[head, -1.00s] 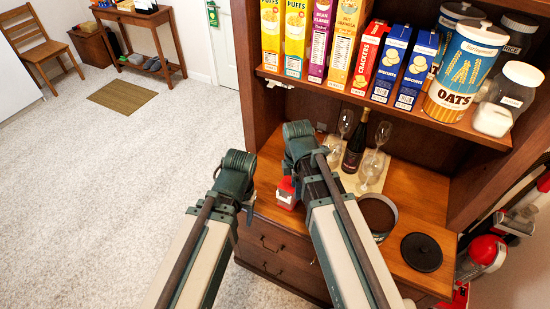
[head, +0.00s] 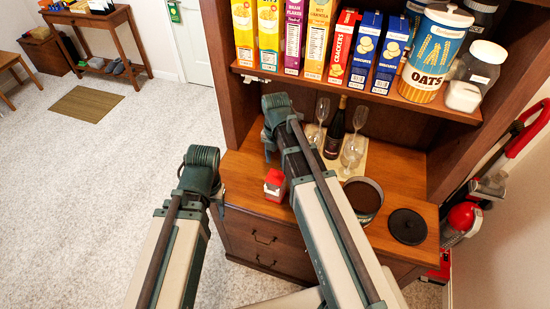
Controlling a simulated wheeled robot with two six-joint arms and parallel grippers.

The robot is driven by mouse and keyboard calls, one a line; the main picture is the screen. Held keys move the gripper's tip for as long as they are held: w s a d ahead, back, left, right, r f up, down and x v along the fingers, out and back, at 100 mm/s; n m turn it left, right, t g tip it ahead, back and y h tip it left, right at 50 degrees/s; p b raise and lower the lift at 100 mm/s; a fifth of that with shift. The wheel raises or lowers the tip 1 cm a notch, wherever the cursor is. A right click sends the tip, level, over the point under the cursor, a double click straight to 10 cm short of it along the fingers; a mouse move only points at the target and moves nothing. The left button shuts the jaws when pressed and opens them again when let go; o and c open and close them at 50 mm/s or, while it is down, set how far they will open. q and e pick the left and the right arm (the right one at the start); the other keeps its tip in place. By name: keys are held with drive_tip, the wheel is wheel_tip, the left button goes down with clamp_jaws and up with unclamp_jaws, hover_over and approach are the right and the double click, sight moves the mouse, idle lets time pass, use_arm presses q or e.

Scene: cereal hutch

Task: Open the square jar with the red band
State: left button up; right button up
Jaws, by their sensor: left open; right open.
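A small square red-and-white container (head: 275,184) stands on the wooden counter of the hutch, near its left front edge, just left of my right arm. It looks like the square jar with the red band, but it is too small to make out its lid. My two arms rise from the bottom of the head view, the left over the floor and the right across the counter. Their bent joints show, but no fingertips of either gripper can be made out; the arm links hide what lies beneath them.
On the counter are a dark bottle (head: 334,134), several wine glasses, a round open tin (head: 363,200) and a black round lid (head: 407,226). The shelf (head: 350,92) above holds cereal boxes, an oats canister (head: 434,54) and jars. Open floor lies left.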

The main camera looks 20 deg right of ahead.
sight(276, 173)
drive_tip(key=shift+f+b, duration=1.9)
drive_tip(key=shift+f, duration=0.15)
drive_tip(key=shift+f, duration=0.2)
drive_tip(key=shift+f+b, duration=1.35)
drive_tip(key=shift+b, duration=0.15)
drive_tip(key=shift+r, duration=0.2)
clamp_jaws()
drive_tip(key=shift+r, duration=0.1)
